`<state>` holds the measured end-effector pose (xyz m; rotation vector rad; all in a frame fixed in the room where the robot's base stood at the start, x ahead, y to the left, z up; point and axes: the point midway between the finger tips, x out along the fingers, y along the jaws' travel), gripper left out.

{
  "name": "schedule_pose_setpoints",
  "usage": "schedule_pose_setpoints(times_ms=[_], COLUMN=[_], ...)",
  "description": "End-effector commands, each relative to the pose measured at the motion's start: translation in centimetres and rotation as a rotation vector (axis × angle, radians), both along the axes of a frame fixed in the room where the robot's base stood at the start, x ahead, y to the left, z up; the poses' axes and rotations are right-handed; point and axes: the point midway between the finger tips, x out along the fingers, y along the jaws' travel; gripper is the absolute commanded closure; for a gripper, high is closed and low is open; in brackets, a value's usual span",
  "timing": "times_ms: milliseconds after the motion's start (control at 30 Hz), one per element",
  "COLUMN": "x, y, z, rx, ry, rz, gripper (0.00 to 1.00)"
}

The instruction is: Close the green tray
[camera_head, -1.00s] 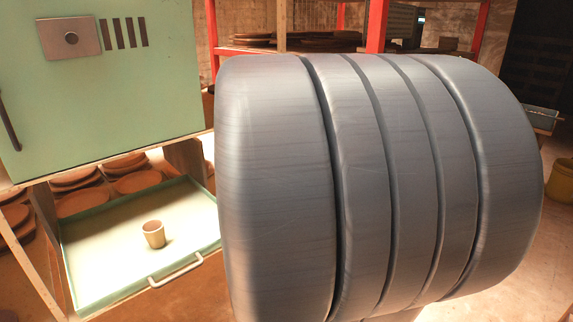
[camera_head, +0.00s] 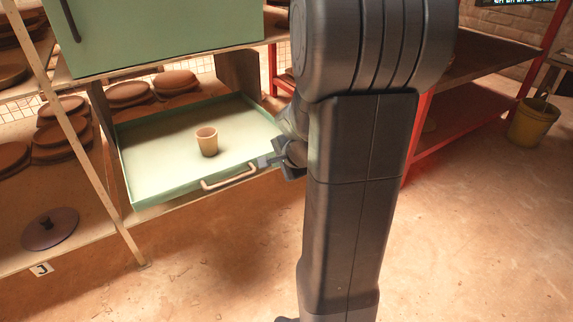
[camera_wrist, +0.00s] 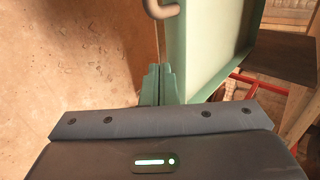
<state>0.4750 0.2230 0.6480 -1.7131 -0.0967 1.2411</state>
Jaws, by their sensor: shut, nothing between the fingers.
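The green tray (camera_head: 160,181) is pulled out from under the green cabinet in the head view, with a small tan cup (camera_head: 207,143) standing on it. A pale handle (camera_head: 229,177) is on its front wall. My gripper (camera_head: 266,161) is at the right part of that front wall, right of the handle. In the wrist view my gripper (camera_wrist: 160,70) is shut and empty, its fingertips close beside the tray's wall (camera_wrist: 181,50). I cannot tell if they touch. The handle's end (camera_wrist: 161,10) shows at the top.
The green cabinet (camera_head: 160,35) stands above the tray. Wooden shelving with several clay plates (camera_head: 128,93) surrounds it, and a purple lid (camera_head: 50,228) lies at lower left. A red-framed shelf (camera_head: 470,115) and a yellow bucket (camera_head: 532,124) are at right. The floor in front is clear.

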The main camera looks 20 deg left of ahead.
Motion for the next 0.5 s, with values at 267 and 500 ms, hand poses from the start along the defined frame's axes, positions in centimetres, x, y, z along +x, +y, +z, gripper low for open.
schedule_pose_setpoints(times_ms=[267,500], x=[1.9,2.1], y=[2.3,2.5], z=[0.4,0.4], rx=[0.001,0.001], ry=[-0.002,-0.002], rz=[0.003,0.001], gripper=[1.0,1.0])
